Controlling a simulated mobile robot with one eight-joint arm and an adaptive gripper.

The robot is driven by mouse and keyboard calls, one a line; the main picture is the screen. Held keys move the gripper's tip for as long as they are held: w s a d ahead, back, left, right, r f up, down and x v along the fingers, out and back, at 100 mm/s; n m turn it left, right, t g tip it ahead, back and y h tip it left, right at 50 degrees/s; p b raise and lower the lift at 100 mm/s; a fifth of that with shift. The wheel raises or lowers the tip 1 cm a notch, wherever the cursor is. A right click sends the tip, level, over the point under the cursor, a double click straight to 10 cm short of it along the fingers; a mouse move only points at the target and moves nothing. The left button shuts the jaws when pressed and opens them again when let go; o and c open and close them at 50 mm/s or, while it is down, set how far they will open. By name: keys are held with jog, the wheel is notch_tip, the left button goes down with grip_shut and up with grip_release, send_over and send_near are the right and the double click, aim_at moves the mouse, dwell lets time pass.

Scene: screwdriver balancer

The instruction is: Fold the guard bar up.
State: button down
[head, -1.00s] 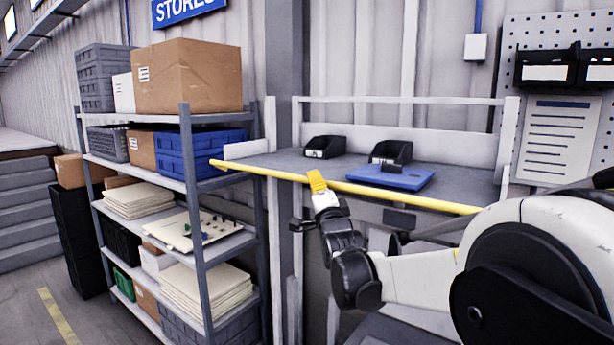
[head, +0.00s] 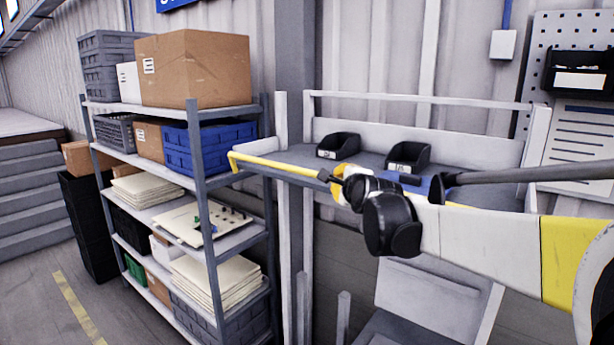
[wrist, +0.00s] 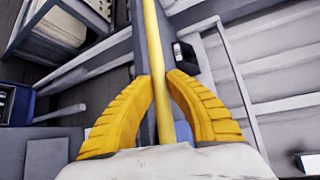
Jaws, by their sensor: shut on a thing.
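The yellow guard bar (head: 275,166) runs roughly level across the front of the workbench, its left end close to the grey shelf unit. Its right part is mostly hidden behind my arm. My gripper (head: 338,181) is at the bar, right of its visible left stretch. In the wrist view the bar (wrist: 155,60) passes between the two yellow ribbed fingers of my gripper (wrist: 159,88), which are shut on it.
The bench holds two black bins (head: 338,146) and a blue item (head: 438,186) partly hidden by my arm. A loaded shelf unit (head: 197,185) stands close on the left. A white rail (head: 420,97) runs along the bench back.

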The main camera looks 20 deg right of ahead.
jog(key=shift+w+d+r+m+g+y+p, duration=0.15)
jog(key=shift+w+d+m+g+y+p, duration=0.45)
jog(key=shift+d+m+g+p, duration=0.25)
jog(key=c, duration=1.4)
grip_release()
jog(key=shift+o, duration=0.2)
jog(key=v, duration=1.2)
jog(key=shift+w+r, duration=0.1)
